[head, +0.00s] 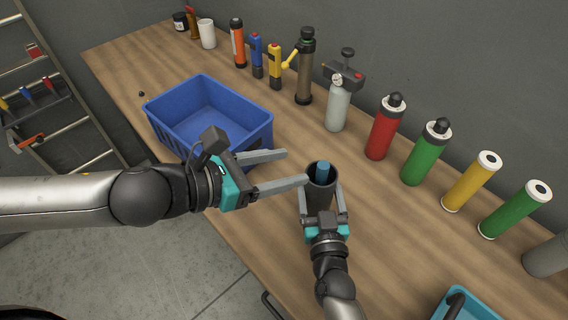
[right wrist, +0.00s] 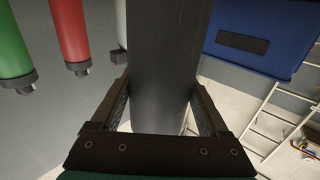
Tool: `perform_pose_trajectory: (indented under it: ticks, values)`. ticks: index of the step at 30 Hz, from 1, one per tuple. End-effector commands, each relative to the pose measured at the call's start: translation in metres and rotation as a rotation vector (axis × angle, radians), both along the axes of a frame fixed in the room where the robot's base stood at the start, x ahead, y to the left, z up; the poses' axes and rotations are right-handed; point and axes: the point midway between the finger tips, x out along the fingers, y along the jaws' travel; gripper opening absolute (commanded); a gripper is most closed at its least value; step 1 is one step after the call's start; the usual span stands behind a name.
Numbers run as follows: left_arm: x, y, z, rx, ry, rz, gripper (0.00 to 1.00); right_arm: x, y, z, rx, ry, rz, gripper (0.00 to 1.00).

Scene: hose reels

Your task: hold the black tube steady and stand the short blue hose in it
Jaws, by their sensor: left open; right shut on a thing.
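The black tube (head: 319,195) stands upright near the front edge of the wooden table. My right gripper (head: 325,212) is shut on it from the front. In the right wrist view the tube (right wrist: 168,70) runs between the fingers of my right gripper (right wrist: 163,105). The short blue hose (head: 322,170) is inside the tube, with its top at about the tube's mouth; how deep it reaches is hidden. My left gripper (head: 297,167) is open and empty, its fingertips just left of the tube's mouth, apart from the hose.
A blue crate (head: 257,127) stands behind my left gripper. Red (head: 383,130) and green (head: 425,155) bottles, a grey cylinder with a valve (head: 338,105) and yellow (head: 470,184) and green (head: 513,212) tubes line the back. A teal bin (head: 482,300) is at the lower right.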

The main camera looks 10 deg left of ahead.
Motion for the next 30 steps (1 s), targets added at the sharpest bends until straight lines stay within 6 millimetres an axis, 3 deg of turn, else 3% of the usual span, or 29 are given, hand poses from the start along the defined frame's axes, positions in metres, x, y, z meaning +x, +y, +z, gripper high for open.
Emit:
perform_pose_trajectory:
  ticks: [14,15,21,30]
  values:
    - [0.0002,-0.0002,-0.0001,0.0,0.0,0.0,0.64,0.0,0.0,0.0001,-0.001,0.0,0.0,0.13]
    - [0.0002,-0.0002,0.0,0.0,0.0,0.0,0.64,0.0,0.0,0.0001,-0.001,0.0,0.0,0.79]
    - [0.0001,-0.0003,0.0,0.0,0.0,0.0,0.64,0.0,0.0,0.0001,0.0,0.0,0.0,1.0]
    - [0.0002,-0.0002,0.0,0.0,0.0,0.0,0.64,-0.0031,-0.0008,-0.0006,0.0,0.001,0.0,1.0]
